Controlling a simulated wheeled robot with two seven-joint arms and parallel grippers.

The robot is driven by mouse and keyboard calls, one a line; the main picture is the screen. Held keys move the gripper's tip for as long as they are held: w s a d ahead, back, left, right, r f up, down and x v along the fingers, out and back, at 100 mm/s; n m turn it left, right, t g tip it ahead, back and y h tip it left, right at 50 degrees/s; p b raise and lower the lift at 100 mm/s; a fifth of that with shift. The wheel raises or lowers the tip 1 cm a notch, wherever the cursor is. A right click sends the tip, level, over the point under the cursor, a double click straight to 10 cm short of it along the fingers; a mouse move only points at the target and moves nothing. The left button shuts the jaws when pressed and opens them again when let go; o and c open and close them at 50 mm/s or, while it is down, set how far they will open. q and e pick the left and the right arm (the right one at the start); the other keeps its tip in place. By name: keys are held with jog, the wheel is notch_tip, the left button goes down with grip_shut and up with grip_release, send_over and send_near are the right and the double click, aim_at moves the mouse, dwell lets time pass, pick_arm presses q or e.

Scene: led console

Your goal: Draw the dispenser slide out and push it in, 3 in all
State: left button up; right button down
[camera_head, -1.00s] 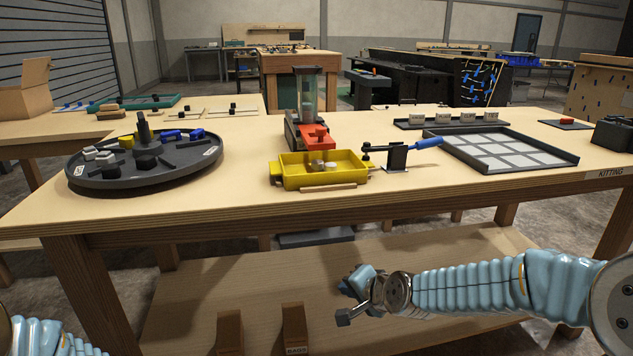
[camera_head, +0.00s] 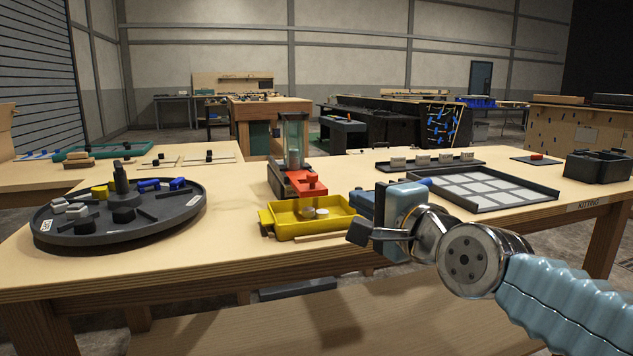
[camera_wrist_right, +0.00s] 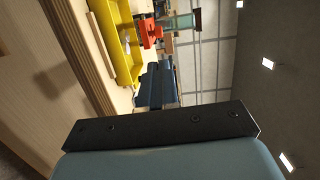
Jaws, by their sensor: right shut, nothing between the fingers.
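The dispenser (camera_head: 293,142) stands on the table, a clear tube on a dark base. Its red slide (camera_head: 305,186) with a knob faces me, just behind the yellow tray (camera_head: 286,233). A few pale round pieces (camera_head: 314,212) lie in the tray. My right gripper (camera_head: 362,218) is just right of the tray, near the table's front edge, apart from the slide, with nothing held. The right wrist view shows its dark fingers (camera_wrist_right: 155,84) together, with the red slide (camera_wrist_right: 151,31) and yellow tray (camera_wrist_right: 119,40) beyond. My left gripper is out of view.
A round dark turntable (camera_head: 180,208) with small parts is at the left. A flat gridded tray (camera_head: 499,189), a rack with several pale blocks (camera_head: 428,165) and a dark box (camera_head: 598,166) are at the right. My right gripper hides the lever stand.

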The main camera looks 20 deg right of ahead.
jog(key=p, duration=0.3)
send_near(315, 179)
jog(key=w, duration=0.1)
jog(key=w+p, duration=0.1)
jog(key=w, duration=0.1)
jog(key=w+a+p, duration=0.1)
jog(key=w+p, duration=0.1)
jog(key=w, duration=0.1)
jog(key=shift+r, duration=0.1)
jog(key=shift+w+a+p, duration=0.1)
jog(key=shift+w+p, duration=0.25)
jog(key=shift+f, duration=0.2)
